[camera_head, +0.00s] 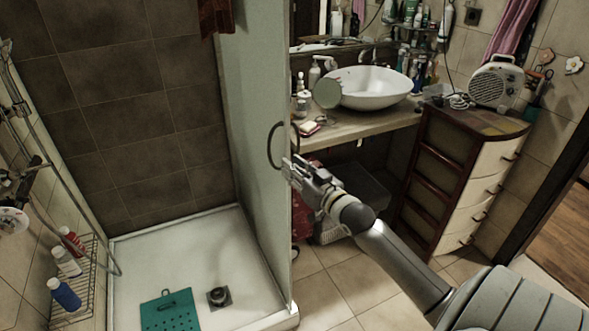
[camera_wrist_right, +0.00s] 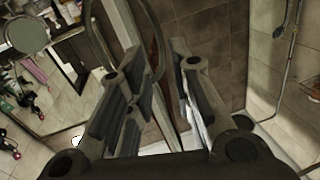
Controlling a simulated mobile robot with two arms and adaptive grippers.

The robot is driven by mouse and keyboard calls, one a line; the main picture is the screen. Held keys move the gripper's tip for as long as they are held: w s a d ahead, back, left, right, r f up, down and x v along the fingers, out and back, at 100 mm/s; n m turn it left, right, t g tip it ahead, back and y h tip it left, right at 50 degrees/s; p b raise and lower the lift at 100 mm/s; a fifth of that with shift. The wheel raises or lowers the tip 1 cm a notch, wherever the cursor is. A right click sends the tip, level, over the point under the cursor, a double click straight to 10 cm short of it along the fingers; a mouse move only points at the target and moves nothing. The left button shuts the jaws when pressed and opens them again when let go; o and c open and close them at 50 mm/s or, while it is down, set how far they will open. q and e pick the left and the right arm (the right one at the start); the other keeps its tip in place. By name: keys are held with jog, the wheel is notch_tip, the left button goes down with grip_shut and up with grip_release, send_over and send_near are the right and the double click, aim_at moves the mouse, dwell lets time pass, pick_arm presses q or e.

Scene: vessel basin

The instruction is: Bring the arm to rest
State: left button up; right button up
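My right gripper (camera_head: 290,167) is at the middle of the head view, close to the dark looped handle (camera_head: 273,146) of the glass shower door (camera_head: 252,120). In the right wrist view, the two fingers of my right gripper (camera_wrist_right: 163,75) stand apart with a gap between them, and I see nothing held. The handle (camera_wrist_right: 157,35) curves past the fingertips there; I cannot tell whether they touch it. My right arm (camera_head: 395,262) reaches in from the lower right. My left gripper is in neither view.
The shower tray (camera_head: 190,255) with a teal mat (camera_head: 170,311) lies left. A white basin (camera_head: 368,88) sits on a counter crowded with bottles. A drawer cabinet (camera_head: 470,180) with a fan heater (camera_head: 497,84) stands right. Tiled floor (camera_head: 335,280) is open below my arm.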

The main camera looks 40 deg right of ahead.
dwell(0.4)
jog(key=s+a+f+g, duration=0.1)
jog(key=s+f+g, duration=0.25)
jog(key=f, duration=0.95)
jog(key=s+f+g+h, duration=0.15)
jog(key=s+f, duration=0.35)
jog(key=f, duration=0.8)
jog(key=s+a+f+g+y, duration=0.1)
jog(key=s+f+g, duration=0.25)
jog(key=f, duration=0.95)
jog(key=s+a+f+n+g, duration=0.1)
jog(key=s+a+f+g, duration=0.1)
jog(key=s+a+f, duration=0.3)
jog(key=s+a+f+n+g, duration=0.1)
jog(key=s+a+f+g, duration=0.2)
jog(key=s+a+f, duration=0.3)
jog(key=s+a+f+n+g+y+b, duration=0.1)
jog(key=s+a+f+g, duration=0.2)
jog(key=s+f, duration=1)
jog(key=s+a, duration=0.2)
jog(key=s, duration=1.1)
jog(key=shift+s+a+n, duration=0.15)
jog(key=shift+a+n, duration=0.25)
jog(key=shift+g, duration=0.25)
